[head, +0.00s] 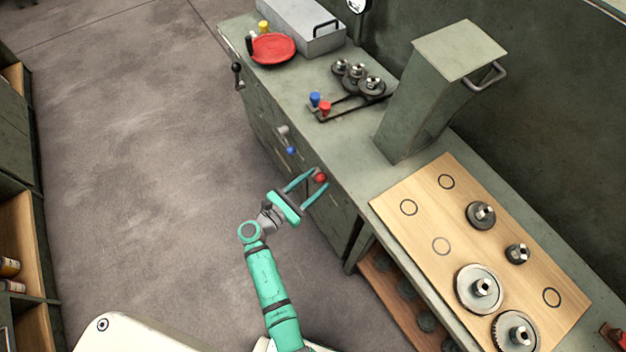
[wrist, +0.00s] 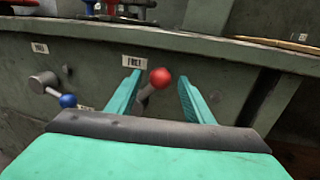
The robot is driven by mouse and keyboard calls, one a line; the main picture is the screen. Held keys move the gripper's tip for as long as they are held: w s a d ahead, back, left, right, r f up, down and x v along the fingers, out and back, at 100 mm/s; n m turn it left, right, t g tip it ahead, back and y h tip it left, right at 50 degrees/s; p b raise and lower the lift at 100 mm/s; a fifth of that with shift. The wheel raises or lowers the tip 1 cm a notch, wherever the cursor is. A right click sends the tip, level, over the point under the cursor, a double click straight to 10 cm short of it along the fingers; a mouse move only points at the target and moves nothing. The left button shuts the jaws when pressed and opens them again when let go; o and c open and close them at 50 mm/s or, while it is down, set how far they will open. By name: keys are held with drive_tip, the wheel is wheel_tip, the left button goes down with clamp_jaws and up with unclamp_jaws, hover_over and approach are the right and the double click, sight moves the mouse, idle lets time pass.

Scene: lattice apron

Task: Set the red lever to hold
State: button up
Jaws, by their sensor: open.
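The red lever (head: 320,177) is mounted on the front of the green-grey cabinet, with a red ball at its end. In the wrist view the red lever (wrist: 160,78) tilts up and to the right from its pivot, below a small white label (wrist: 134,63) whose text I cannot read clearly. My gripper (head: 316,190) is open, its two teal fingers on either side of the red ball. The wrist view shows my gripper (wrist: 158,88) with gaps between the ball and both fingers. I cannot tell which setting the lever is at.
A blue-ended lever (head: 289,148) is to the left on the same cabinet front, and a black-knobbed lever (head: 237,72) is farther along. The counter above holds a wooden board (head: 425,222) with gears, a tall green housing (head: 430,95) and a red plate (head: 273,48). The floor (head: 150,170) is clear.

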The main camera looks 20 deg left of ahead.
drive_tip(key=shift+w+d, duration=0.25)
drive_tip(key=shift+w, duration=0.15)
clamp_jaws()
drive_tip(key=shift+a, duration=0.25)
